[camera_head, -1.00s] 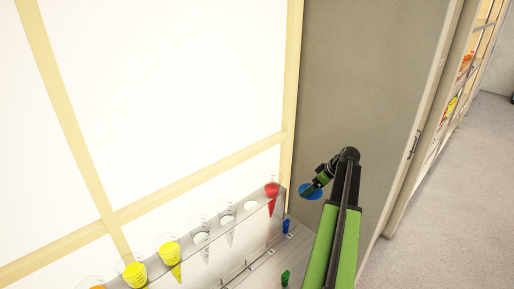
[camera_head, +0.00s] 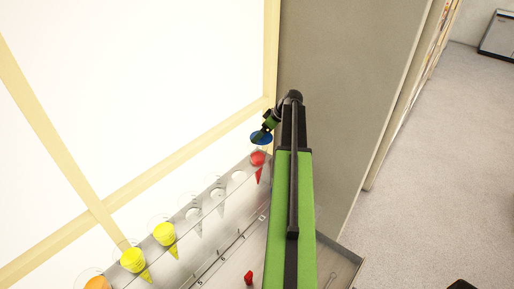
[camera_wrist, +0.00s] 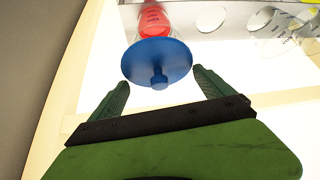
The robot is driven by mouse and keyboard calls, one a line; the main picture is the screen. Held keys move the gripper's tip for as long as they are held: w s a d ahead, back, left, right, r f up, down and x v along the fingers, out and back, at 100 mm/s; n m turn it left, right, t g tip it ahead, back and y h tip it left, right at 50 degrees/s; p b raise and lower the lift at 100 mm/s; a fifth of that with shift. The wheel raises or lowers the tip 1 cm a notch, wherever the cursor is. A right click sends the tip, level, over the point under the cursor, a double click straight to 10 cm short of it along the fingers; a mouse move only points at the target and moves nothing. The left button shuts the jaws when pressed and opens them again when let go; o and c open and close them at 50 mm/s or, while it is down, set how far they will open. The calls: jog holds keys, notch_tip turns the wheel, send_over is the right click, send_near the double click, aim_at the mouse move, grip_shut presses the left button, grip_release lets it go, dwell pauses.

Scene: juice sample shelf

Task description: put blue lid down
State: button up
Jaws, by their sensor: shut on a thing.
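The blue lid (camera_head: 261,139) is a round disc with a small knob, held at the end of my gripper (camera_head: 268,126). In the wrist view the lid (camera_wrist: 150,60) lies at my fingertips, its knob between the two green fingers. My gripper (camera_wrist: 162,82) is shut on the lid. The red cone-shaped cup (camera_head: 258,158) stands in the rack just below the lid in the head view. In the wrist view the lid partly covers this red cup (camera_wrist: 153,20). I cannot tell whether lid and cup touch.
A clear rack (camera_head: 178,232) holds a row of cones: clear ones, yellow ones (camera_head: 164,233) and an orange one (camera_head: 97,284). A small red piece (camera_head: 248,277) lies on the lower shelf. A grey panel (camera_head: 335,80) stands right of the rack. Open floor (camera_head: 430,190) lies farther right.

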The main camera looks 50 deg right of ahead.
jog(key=shift+w+a+f, duration=0.4)
jog(key=shift+w+f, duration=0.15)
jog(key=shift+w, duration=0.25)
notch_tip(320, 180, down, 4)
jog(key=b, duration=0.4)
jog(key=shift+s+f+b, duration=0.1)
jog(key=shift+f+b, duration=0.1)
jog(key=shift+b, duration=0.2)
jog(key=shift+r, duration=0.3)
jog(key=o, duration=1)
jog(key=shift+f, duration=0.1)
jog(key=shift+o, duration=0.2)
jog(key=shift+p, duration=0.35)
